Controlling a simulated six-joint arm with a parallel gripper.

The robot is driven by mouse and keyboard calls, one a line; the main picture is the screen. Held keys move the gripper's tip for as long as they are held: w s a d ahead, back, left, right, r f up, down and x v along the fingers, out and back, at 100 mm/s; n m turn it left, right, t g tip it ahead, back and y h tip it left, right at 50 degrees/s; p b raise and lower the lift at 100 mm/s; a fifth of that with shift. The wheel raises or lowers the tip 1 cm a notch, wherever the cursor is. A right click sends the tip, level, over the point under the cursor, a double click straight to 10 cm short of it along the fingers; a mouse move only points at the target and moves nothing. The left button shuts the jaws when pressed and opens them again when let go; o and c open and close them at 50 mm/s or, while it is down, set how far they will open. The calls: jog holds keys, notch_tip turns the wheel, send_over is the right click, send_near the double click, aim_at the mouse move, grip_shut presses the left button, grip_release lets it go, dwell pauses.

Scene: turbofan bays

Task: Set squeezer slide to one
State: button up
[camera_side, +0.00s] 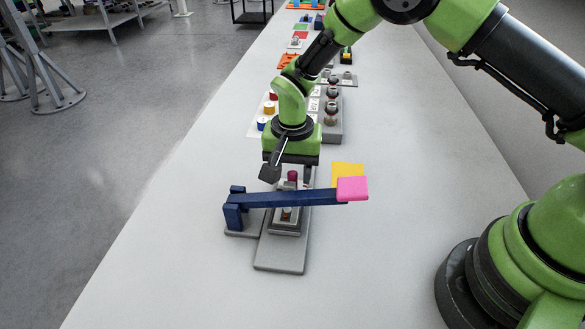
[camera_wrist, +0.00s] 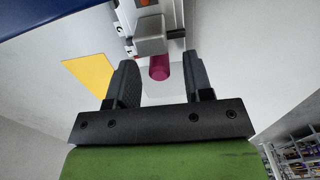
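The squeezer is a grey base (camera_side: 280,257) with a long blue lever (camera_side: 285,199) across it, ending in a pink pad (camera_side: 352,189) at the right. Behind the lever is a small magenta knob (camera_side: 292,176), probably the slide's handle. It also shows in the wrist view (camera_wrist: 159,69), beside a grey block (camera_wrist: 149,35). My gripper (camera_side: 288,175) is open just behind the lever. In the wrist view its fingers (camera_wrist: 160,72) stand on either side of the knob, with gaps on both sides.
A yellow sheet (camera_side: 348,171) lies beside the squeezer, behind the pink pad. Behind my gripper stand a grey panel with round knobs (camera_side: 331,113) and a board with coloured cylinders (camera_side: 268,108). The table front is clear.

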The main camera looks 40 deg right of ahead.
notch_tip(320, 180, up, 10)
dwell(0.6)
jog(key=s+d+r+n+t+y, duration=0.1)
jog(key=s+d+r+t, duration=0.1)
jog(key=s+r, duration=0.35)
jog(key=s+d+r+n+t, duration=0.1)
jog(key=s+d+r, duration=0.2)
jog(key=r, duration=0.6)
jog(key=s+d+r+n+t, duration=0.1)
jog(key=s+t, duration=0.1)
jog(key=s, duration=0.4)
jog(key=s+d+r+n+t+y, duration=0.1)
jog(key=s+r+n+t, duration=0.1)
jog(key=s, duration=0.5)
jog(key=shift+s+d, duration=0.3)
